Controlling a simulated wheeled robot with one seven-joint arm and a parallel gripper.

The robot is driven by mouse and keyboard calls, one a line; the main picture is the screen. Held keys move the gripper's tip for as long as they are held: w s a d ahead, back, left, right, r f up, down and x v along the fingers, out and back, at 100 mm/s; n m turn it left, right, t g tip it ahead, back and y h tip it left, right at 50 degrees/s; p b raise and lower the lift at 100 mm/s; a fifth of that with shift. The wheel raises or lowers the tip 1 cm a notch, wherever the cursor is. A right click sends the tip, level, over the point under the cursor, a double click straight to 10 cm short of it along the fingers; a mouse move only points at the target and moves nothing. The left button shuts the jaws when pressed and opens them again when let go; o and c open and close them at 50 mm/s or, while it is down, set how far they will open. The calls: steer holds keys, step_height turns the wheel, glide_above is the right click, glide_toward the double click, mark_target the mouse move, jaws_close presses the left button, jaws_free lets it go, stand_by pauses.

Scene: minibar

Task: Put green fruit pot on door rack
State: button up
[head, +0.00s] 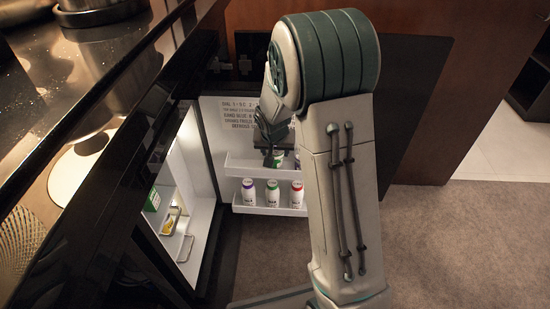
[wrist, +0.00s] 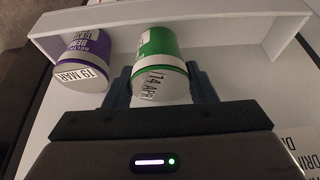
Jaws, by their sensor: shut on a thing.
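The green fruit pot (wrist: 157,48) is between my gripper's fingers (wrist: 160,85) in the wrist view. Its white lid reads 14 APR. My gripper (head: 272,150) is shut on it at the upper door rack (head: 240,165), and a bit of the green pot (head: 276,159) shows below the fingers in the head view. In the wrist view the pot is inside the rack's white rim (wrist: 225,20). I cannot tell whether its base touches the rack floor.
A purple pot (wrist: 83,57) labelled 19 MAR stands left of the green pot in the wrist view. The lower door rack (head: 262,210) holds white bottles with purple (head: 247,184), green (head: 272,185) and red (head: 297,186) caps. The lit fridge interior (head: 178,205) is open at left.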

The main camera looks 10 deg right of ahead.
steer(key=shift+f, duration=0.8)
steer(key=shift+f, duration=0.15)
steer(key=o, duration=1)
steer(key=shift+o, duration=0.2)
steer(key=p+v, duration=0.4)
steer(key=v, duration=0.8)
steer(key=s+r+n+g, duration=0.1)
steer(key=s+r+n, duration=0.1)
steer(key=s, duration=0.9)
steer(key=s+r+n+g+y, duration=0.1)
steer(key=s+r, duration=0.3)
steer(key=s, duration=0.7)
steer(key=shift+s+a+r+n+g, duration=0.25)
steer(key=shift+n+g, duration=0.15)
steer(key=shift+g, duration=0.2)
